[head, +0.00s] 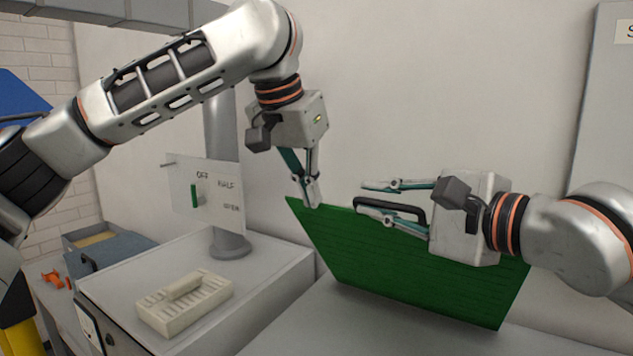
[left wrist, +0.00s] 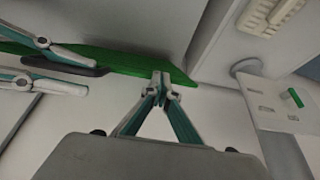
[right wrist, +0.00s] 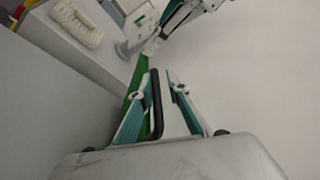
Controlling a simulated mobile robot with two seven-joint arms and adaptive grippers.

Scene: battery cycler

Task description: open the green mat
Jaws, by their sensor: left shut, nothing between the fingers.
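The green mat (head: 430,275) is a stiff, ribbed panel standing tilted up from the grey worktop, with a black handle (head: 395,206) at its upper edge. The mat also shows in the left wrist view (left wrist: 130,62), seen nearly edge-on. My left gripper (head: 313,203) is shut and empty, its fingertips at the mat's upper left corner; I cannot tell whether they touch it. My right gripper (head: 385,203) is open, with the black handle between its spread fingers. The right wrist view shows the handle (right wrist: 156,103) between the fingers, closer to the left one.
A white sign (head: 205,192) with a green switch lever and OFF, HALF and OPEN labels stands left of the mat, near a grey post (head: 222,150). A cream slotted tray (head: 185,303) lies on the grey cabinet (head: 280,262). A plain wall is behind.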

